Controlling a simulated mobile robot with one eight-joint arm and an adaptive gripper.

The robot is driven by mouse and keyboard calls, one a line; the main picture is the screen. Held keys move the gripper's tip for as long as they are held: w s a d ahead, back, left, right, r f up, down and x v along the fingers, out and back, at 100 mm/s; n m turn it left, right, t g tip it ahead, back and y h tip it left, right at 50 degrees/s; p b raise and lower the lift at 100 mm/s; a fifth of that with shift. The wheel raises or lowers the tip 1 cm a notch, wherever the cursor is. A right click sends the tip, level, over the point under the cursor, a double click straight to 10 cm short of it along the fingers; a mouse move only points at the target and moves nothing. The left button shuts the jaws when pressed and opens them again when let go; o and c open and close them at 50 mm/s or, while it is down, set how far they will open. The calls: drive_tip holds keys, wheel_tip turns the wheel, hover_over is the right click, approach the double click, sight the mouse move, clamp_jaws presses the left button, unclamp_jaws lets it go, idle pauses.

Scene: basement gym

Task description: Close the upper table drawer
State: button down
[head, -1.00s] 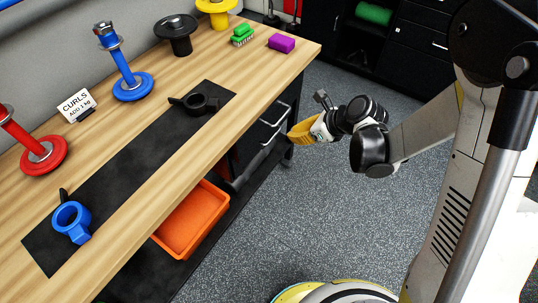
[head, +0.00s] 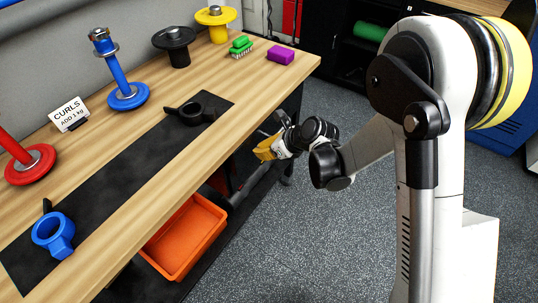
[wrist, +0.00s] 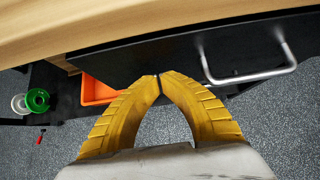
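The upper table drawer shows in the wrist view as a long black front (wrist: 130,55) under the wooden tabletop, with a silver bar handle (wrist: 250,72) at the right. I cannot tell how far out it stands. My gripper (wrist: 159,76) has its yellow fingertips together with nothing between them. The tips are at the lower part of the drawer front, left of the handle; whether they touch it is unclear. In the head view my gripper (head: 264,150) is beside the table's front edge, below the top, and my gripper and wrist hide most of the drawer area.
An orange bin (head: 185,238) sits on the lower shelf. Grey floor (head: 300,240) in front of the table is clear.

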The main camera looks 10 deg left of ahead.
sight(253, 142)
drive_tip(key=shift+w+a, duration=0.1)
drive_tip(key=shift+a, duration=0.1)
drive_tip(key=a, duration=0.1)
drive_tip(key=w+a, duration=0.1)
drive_tip(key=a, duration=0.2)
drive_tip(key=shift+w, duration=0.3)
drive_tip(key=shift+d, duration=0.1)
